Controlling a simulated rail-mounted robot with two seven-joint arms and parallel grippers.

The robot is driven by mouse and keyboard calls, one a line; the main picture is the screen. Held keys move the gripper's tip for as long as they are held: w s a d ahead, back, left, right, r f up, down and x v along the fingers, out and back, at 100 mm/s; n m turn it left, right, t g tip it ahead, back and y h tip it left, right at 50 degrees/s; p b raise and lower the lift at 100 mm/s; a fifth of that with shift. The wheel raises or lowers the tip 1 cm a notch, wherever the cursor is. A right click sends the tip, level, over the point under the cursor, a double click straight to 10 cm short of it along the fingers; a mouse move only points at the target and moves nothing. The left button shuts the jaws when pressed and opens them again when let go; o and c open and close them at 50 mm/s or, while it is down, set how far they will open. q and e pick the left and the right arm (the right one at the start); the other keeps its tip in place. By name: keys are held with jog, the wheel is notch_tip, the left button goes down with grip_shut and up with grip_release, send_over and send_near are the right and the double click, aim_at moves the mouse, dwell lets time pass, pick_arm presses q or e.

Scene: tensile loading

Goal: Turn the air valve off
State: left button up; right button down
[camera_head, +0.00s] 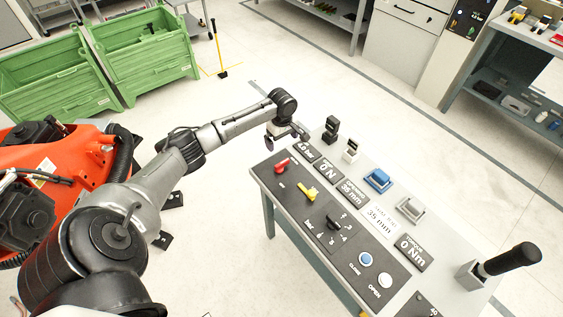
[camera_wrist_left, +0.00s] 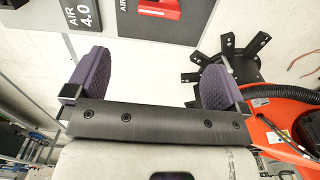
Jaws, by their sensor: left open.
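The red air valve handle (camera_head: 282,166) sits on the dark panel at the near left corner of the control table (camera_head: 262,182). In the left wrist view, the red valve (camera_wrist_left: 158,9) shows at the top edge, cut off by the frame. The air display (camera_wrist_left: 82,14), reading 4.0, is left of it. My left gripper (camera_head: 287,137) is above and beyond the table's left end, apart from the valve. In the wrist view its two purple-padded fingers (camera_wrist_left: 155,78) are wide apart with nothing between them. My right gripper is in neither view.
A yellow handle (camera_head: 307,192), a black rotary knob (camera_head: 333,223), a blue button (camera_head: 366,259) and a white button (camera_head: 385,280) share the panel. A black lever (camera_head: 512,259) stands at the right. Green crates (camera_head: 145,45) are at the back left. Floor around the table is clear.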

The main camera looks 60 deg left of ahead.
aim_at(282, 162)
pick_arm(q)
notch_tip(282, 162, down, 14)
jog(key=b, duration=0.3)
jog(key=shift+r+b, duration=0.1)
jog(key=shift+b, duration=0.2)
